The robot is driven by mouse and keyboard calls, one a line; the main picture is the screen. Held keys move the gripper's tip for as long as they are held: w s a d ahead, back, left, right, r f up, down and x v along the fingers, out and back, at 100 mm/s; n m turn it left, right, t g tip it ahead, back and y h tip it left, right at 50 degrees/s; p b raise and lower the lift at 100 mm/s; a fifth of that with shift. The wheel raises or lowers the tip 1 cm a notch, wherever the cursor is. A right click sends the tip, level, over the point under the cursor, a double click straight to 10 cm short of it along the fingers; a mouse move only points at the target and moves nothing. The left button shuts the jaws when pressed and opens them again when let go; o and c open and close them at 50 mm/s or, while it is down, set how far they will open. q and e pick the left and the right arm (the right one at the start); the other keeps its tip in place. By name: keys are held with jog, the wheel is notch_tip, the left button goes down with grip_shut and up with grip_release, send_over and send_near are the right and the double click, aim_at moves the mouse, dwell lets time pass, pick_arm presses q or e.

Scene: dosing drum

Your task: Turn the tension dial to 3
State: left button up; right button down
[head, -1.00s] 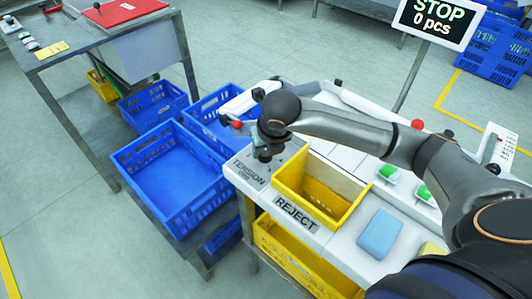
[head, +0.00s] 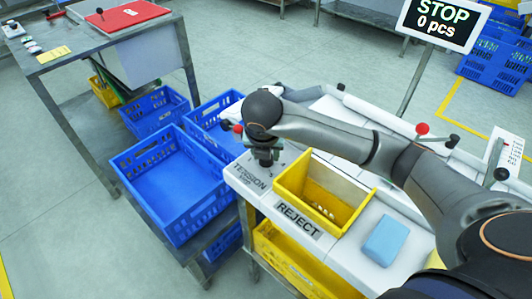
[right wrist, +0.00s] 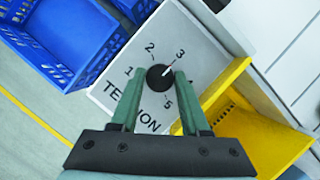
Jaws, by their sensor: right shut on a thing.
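The tension dial (right wrist: 160,77) is a round black knob on a light panel (right wrist: 118,97) marked TENSION. Its white pointer line points to the upper right, at or very close to the 3. The numbers 1, 2, 3 and 5 show around it; the 4 is hidden, apparently behind the right finger. My right gripper (right wrist: 159,74) has its green fingers on either side of the knob and is shut on it. My left gripper is not in view.
A yellow REJECT bin (head: 290,180) stands right beside the panel. Blue crates (head: 163,212) stand to the left. A blue block (head: 383,240) lies on the white table. A sign (head: 441,24) reads STOP, 0 pcs.

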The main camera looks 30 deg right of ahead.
aim_at(264, 170)
jog(key=shift+c, duration=1.9)
grip_release()
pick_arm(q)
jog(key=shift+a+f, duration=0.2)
pick_arm(e)
jog(key=v, duration=0.5)
jog(key=shift+a+r, duration=0.1)
jog(key=shift+r, duration=0.1)
pick_arm(q)
jog(key=p, duration=0.1)
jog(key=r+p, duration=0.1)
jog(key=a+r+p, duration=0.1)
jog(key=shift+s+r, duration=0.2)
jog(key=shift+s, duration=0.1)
pick_arm(e)
jog(key=v, duration=0.7)
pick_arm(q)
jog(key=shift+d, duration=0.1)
pick_arm(e)
jog(key=shift+s, duration=0.1)
